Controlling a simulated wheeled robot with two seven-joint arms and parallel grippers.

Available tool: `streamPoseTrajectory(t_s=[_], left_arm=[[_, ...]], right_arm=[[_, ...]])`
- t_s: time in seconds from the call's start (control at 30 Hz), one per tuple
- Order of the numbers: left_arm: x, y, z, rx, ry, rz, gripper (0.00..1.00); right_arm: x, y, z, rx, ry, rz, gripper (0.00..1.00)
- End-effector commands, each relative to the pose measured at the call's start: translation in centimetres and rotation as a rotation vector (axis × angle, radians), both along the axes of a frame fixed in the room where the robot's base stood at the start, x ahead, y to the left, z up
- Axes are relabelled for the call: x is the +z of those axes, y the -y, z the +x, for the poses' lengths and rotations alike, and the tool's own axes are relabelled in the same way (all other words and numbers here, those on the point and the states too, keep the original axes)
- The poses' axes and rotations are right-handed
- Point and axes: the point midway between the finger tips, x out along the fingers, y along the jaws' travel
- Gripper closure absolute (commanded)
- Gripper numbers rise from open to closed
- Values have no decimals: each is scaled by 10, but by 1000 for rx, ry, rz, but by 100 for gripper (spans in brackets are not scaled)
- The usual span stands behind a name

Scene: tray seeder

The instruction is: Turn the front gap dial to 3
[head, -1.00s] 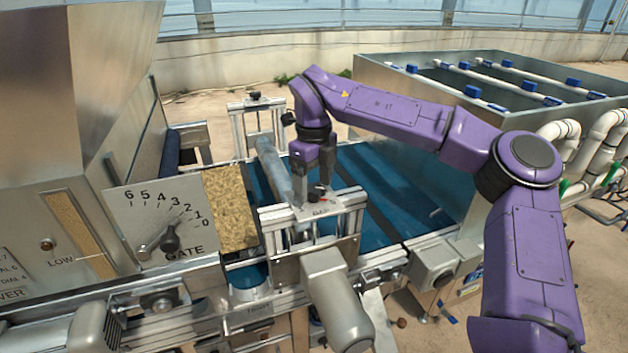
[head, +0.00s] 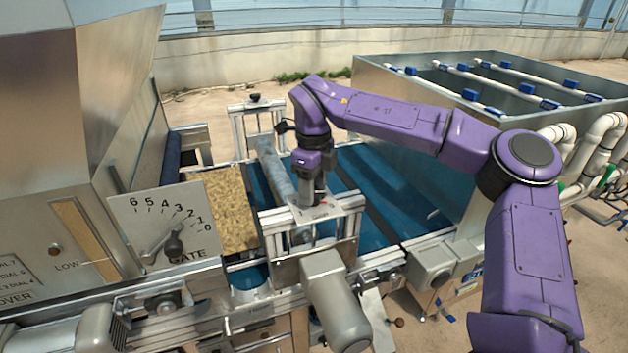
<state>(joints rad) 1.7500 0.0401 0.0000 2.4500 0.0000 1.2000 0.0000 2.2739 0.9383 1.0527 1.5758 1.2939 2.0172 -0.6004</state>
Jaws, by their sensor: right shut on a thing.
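The front gap dial sits on top of the near roller frame (head: 345,204); my right gripper (head: 312,200) covers it from above. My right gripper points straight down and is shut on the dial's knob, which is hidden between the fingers. The dial's numbers and pointer are too small and covered to read. A small red mark shows beside the fingers on the plate. My left gripper is out of view.
A gate plate (head: 165,225) with a lever and scale from 0 to 6 stands left. A matching far frame with a black knob (head: 254,98) stands behind. A grey motor (head: 335,300) juts out in front. A blue belt (head: 385,195) runs right beside a metal tank (head: 420,120).

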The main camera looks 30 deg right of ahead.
Motion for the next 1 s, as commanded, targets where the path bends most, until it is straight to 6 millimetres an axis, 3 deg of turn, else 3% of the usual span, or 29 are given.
streamPoseTrajectory(t_s=[0.03,0.6,1.0], left_arm=[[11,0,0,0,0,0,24],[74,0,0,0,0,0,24],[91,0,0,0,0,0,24]], right_arm=[[6,0,0,37,-1,0,80],[6,0,0,577,0,0,80],[2,0,1,956,3,-2,80]])
